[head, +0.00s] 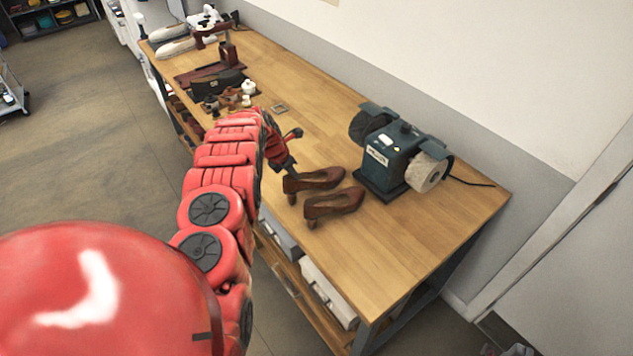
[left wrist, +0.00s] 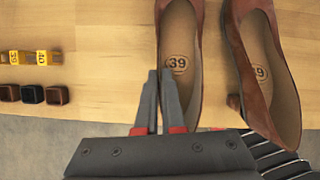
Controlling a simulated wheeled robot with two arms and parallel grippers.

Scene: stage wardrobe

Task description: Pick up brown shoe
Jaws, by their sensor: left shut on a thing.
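Two brown heeled shoes stand side by side on the wooden workbench (head: 335,112). The farther brown shoe (head: 325,178) is at my left gripper (head: 290,172), and it also shows in the left wrist view (left wrist: 198,28). The left gripper's two fingers (left wrist: 161,76) are shut on this shoe's side wall near the "39" insole mark. Whether the shoe is clear of the bench cannot be told. The second brown shoe (head: 337,204) is beside it, nearer in the head view, and on the right in the left wrist view (left wrist: 262,75). My right gripper is not in view.
A green bench grinder (head: 388,160) stands just right of the shoes. Yellow size tags (left wrist: 28,57) and small dark blocks (left wrist: 33,94) lie by the bench edge. Small items and a dark box (head: 218,83) are farther back. The bench's near right end is clear.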

